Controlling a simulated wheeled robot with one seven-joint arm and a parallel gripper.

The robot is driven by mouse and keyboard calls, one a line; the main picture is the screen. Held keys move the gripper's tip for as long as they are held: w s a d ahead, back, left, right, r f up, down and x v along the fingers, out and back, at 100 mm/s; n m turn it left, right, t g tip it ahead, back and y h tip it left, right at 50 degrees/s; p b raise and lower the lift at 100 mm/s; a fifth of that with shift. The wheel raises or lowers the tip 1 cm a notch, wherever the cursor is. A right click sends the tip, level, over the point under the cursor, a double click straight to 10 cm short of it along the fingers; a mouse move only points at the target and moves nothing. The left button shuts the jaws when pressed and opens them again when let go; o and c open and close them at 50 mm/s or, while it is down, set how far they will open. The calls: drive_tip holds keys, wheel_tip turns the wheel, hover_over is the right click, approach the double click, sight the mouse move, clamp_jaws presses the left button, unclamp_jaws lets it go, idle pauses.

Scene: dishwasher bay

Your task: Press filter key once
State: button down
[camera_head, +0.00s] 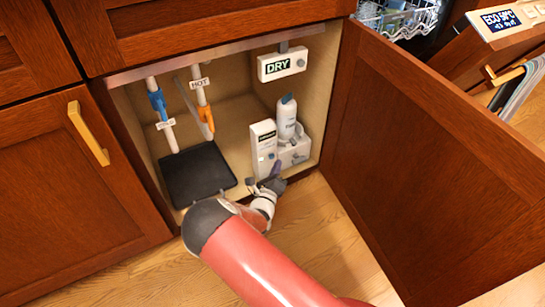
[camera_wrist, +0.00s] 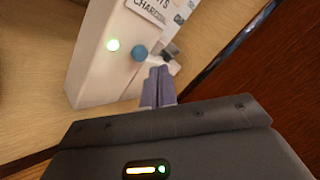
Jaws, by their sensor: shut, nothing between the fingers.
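A white upright box (camera_head: 261,143) with a dark label stands inside the open cabinet at the right. I cannot read which key is the filter key. My gripper (camera_wrist: 158,82) is shut and empty, its purple-grey fingers just below and right of the blue key. I cannot tell whether they touch the box. In the head view my gripper (camera_head: 276,169) is at the cabinet's front edge, before the box.
A white bottle (camera_head: 286,117) stands in a holder beside the box. A black tray (camera_head: 197,174) lies left, under pipes with blue and orange handles. A "DRY" display (camera_head: 282,64) hangs above. The open cabinet door (camera_head: 430,170) bounds the right side.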

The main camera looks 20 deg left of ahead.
drive_tip(key=s+d+p, duration=0.2)
drive_tip(key=s+d, duration=0.1)
drive_tip(key=shift+d, duration=0.2)
idle(0.8)
